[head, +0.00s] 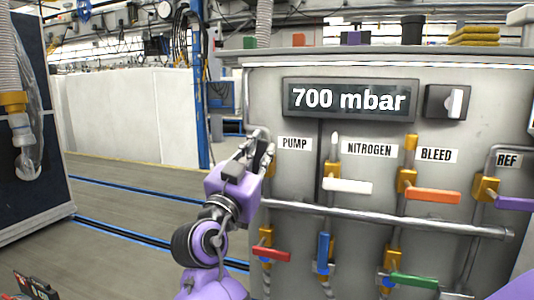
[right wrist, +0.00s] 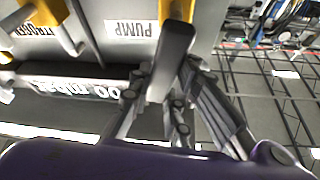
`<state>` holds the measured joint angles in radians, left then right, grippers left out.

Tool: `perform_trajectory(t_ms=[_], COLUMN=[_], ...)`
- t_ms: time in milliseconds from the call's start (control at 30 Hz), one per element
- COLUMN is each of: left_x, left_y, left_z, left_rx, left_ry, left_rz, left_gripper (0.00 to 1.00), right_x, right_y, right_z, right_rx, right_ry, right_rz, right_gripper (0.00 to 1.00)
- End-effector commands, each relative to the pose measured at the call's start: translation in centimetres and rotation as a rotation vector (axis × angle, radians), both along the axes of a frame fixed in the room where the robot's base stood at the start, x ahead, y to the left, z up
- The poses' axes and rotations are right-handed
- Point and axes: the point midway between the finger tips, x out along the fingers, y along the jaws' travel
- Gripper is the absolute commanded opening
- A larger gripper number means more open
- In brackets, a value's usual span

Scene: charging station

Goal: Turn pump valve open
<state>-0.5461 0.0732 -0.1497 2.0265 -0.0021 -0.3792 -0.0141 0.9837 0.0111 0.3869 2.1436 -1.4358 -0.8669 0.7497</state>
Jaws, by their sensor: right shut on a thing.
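The pump valve is beside the PUMP label (head: 295,144) on the grey panel. Its yellow body (head: 270,168) is mostly hidden behind my right gripper (head: 264,153) in the head view. In the right wrist view the dark grey valve handle (right wrist: 172,58) runs from the yellow body (right wrist: 178,9) down between the fingers of my right gripper (right wrist: 160,100), which is shut on it. The PUMP label shows upside down there. My left gripper (head: 34,287) only just shows at the bottom left corner; its jaw state is unclear.
A display (head: 350,99) reads 700 mbar, with a switch (head: 447,102) beside it. White (head: 347,186), orange (head: 433,195), red (head: 271,254) and green (head: 414,281) handles stick out nearby. A horizontal pipe (head: 390,219) crosses the panel. Open floor (head: 130,195) lies left.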

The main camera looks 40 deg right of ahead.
Motion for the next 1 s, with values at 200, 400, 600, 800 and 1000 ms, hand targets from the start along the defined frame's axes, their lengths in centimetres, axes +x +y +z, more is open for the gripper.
perform_trajectory(t_ms=[200, 400, 600, 800, 1000], left_x=[0.08, 0.14, 0.15, 0.09, 0.06], left_y=[0.02, 0.01, -0.02, -0.03, -0.03], left_z=[0.53, 0.94, 1.06, 1.05, 1.05], left_rx=[-0.001, -0.003, -0.003, -0.003, -0.003], left_ry=[-0.002, -0.006, -0.008, -0.007, -0.006], left_rz=[0.003, 0.004, 0.004, 0.005, 0.004], left_gripper=[0.38, 0.38, 0.38, 0.38, 0.38], right_x=[0.57, 0.91, 1.05, 1.08, 1.08], right_y=[0.33, 0.49, 0.56, 0.57, 0.56], right_z=[0.32, 0.26, 0.17, 0.13, 0.12], right_rx=[-0.057, -0.087, -0.099, -0.1, -0.1], right_ry=[0.108, 0.167, 0.19, 0.193, 0.193], right_rz=[0.001, 0.001, 0.001, 0.0, 0.0], right_gripper=[0.0, 0.0, 0.0, 0.0, 0.21])
